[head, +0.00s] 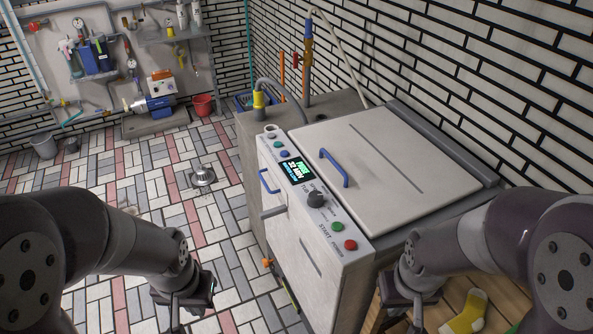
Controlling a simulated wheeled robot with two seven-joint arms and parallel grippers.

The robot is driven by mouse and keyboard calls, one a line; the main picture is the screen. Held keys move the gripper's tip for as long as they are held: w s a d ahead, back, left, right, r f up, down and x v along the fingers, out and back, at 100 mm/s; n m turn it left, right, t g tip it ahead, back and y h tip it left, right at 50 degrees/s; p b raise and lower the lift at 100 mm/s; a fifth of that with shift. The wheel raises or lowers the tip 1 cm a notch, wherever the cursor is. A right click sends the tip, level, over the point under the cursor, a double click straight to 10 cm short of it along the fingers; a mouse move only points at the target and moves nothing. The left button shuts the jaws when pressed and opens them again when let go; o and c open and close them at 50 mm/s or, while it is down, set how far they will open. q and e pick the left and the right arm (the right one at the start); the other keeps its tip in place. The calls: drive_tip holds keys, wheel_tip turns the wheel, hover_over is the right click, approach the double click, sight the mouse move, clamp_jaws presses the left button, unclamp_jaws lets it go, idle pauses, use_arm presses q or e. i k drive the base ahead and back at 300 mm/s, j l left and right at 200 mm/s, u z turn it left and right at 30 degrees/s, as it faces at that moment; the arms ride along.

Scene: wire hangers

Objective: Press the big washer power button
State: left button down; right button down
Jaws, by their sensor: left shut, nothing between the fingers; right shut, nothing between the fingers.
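The washer (300,215) is a white and grey machine with a sloped control panel along its front top edge. The red button (350,245), by lettering that seems to read POWER, sits at the panel's near right end. A green button (338,227) is just beside it, then a black knob (315,199) and a lit display (297,171). My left gripper (174,316) is shut and empty over the floor, left of the washer. My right gripper (418,314) is shut and empty, right of and nearer than the red button, apart from it.
The washer's lid (385,175) is closed, with a blue handle (334,168). A yellow sock (466,312) lies on wooden slats at the lower right. A metal floor piece (202,176) and a red bucket (204,105) are on the tiles. The floor at left is mostly clear.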

sight(350, 243)
drive_tip(key=i+j+z, duration=0.15)
drive_tip(key=j, duration=0.25)
drive_tip(key=i+j+z, duration=0.2)
drive_tip(key=j, duration=0.25)
drive_tip(key=j+z, duration=0.15)
drive_tip(key=j, duration=0.3)
drive_tip(key=i, duration=0.05)
